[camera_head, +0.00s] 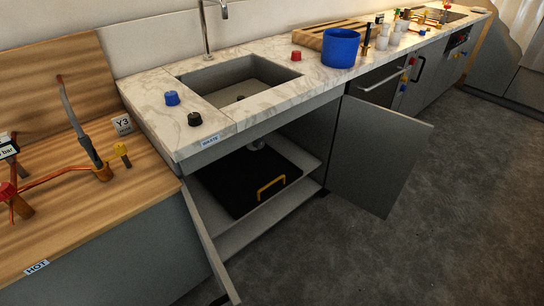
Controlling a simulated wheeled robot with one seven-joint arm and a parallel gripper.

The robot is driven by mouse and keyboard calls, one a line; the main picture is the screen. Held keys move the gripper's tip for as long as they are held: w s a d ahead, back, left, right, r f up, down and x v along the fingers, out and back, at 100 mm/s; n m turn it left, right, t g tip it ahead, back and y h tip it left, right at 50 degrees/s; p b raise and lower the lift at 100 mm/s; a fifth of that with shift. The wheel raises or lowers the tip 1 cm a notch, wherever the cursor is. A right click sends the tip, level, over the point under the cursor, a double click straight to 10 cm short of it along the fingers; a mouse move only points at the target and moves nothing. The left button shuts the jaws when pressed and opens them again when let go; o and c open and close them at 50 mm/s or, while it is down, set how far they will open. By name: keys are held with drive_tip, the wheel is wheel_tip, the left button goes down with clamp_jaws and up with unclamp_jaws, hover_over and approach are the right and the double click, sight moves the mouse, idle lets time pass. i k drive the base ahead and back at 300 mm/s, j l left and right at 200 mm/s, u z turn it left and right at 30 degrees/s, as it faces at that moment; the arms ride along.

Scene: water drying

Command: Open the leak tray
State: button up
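The leak tray appears to be the flat black panel (232,186) low inside the cabinet under the sink. A yellow handle (271,188) stands at its front right. A grey rim (283,204) runs along the front and right of the black panel; I cannot tell whether it belongs to the tray or the cabinet. The right cabinet door (378,155) and the left cabinet door (211,246) both stand swung open. The tray's back part is in shadow under the counter. My gripper is not in view, and nothing touches the handle.
The marble counter (270,107) holds a sink (240,84), a blue bucket (340,47), and blue, black and red knobs. A wooden bench (85,220) with copper pipes is at left. The dark floor (370,250) before the cabinet is clear, flanked by the open doors.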

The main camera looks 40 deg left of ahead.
sight(243, 179)
drive_tip(key=i, duration=1.9)
drive_tip(key=i+u, duration=0.1)
drive_tip(key=u, duration=0.3)
drive_tip(key=i+u, duration=0.15)
drive_tip(key=u, duration=0.25)
drive_tip(key=i+l+u, duration=0.1)
drive_tip(key=u, duration=0.3)
drive_tip(key=l+u, duration=0.1)
drive_tip(key=u, duration=1.5)
drive_tip(key=i+l, duration=0.05)
drive_tip(key=l, duration=0.05)
